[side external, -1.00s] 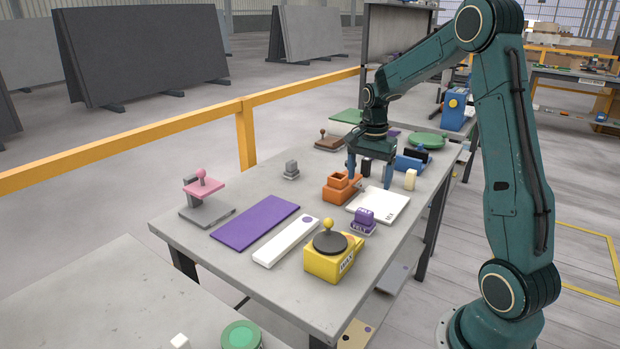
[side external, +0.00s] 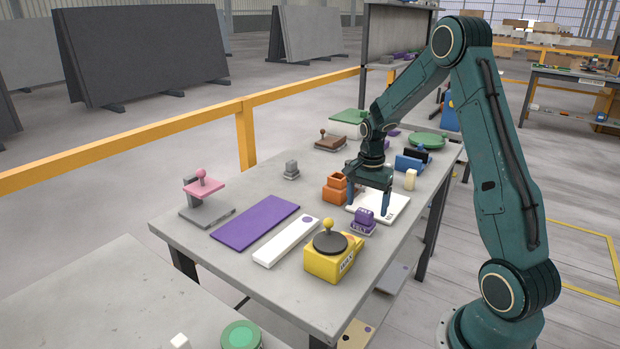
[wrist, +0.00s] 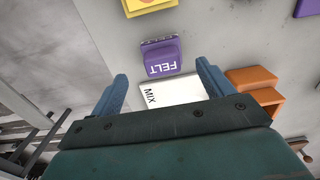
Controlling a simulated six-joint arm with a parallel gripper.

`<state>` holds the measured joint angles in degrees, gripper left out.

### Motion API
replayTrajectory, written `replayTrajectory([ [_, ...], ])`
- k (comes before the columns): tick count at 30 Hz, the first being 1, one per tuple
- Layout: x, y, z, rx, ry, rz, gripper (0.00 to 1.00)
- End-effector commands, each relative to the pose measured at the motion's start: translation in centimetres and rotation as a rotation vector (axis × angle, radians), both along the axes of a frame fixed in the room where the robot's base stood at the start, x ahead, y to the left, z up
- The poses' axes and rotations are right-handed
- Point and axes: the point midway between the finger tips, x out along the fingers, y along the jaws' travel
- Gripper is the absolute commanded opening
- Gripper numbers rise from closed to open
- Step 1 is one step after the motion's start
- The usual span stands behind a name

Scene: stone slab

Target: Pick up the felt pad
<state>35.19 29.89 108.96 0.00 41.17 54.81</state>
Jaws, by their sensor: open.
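The felt pad (side external: 363,222) is a small purple block on the bench, beside the front edge of a white plate. Its top reads "FELT" in the wrist view (wrist: 161,60). My gripper (side external: 368,208) is open and empty, pointing down over the white plate, just behind the pad. In the wrist view, the pad lies ahead of and between my two blue fingertips (wrist: 162,72). I cannot tell the exact height of the fingertips above the bench.
The white plate (side external: 398,205), marked "MIX" in the wrist view (wrist: 180,90), lies under my gripper. An orange box (side external: 334,190) stands close on the left. A yellow block (side external: 325,266) with a dark disc and knob stands nearer the camera. A purple sheet (side external: 255,222) lies further left.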

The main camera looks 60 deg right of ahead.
Motion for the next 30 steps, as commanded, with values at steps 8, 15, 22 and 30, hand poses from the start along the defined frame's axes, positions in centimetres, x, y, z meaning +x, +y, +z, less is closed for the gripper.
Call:
replayTrajectory([
  [8, 0.0, 0.0, -0.8, 0.000, 0.000, 0.000, 0.80],
  [15, 0.1, 0.1, -1.8, 0.001, 0.001, 0.000, 0.80],
  [22, 0.3, 0.2, -4.4, 0.001, 0.002, 0.000, 0.80],
  [30, 0.4, 0.1, -6.0, 0.000, 0.000, 0.000, 0.80],
])
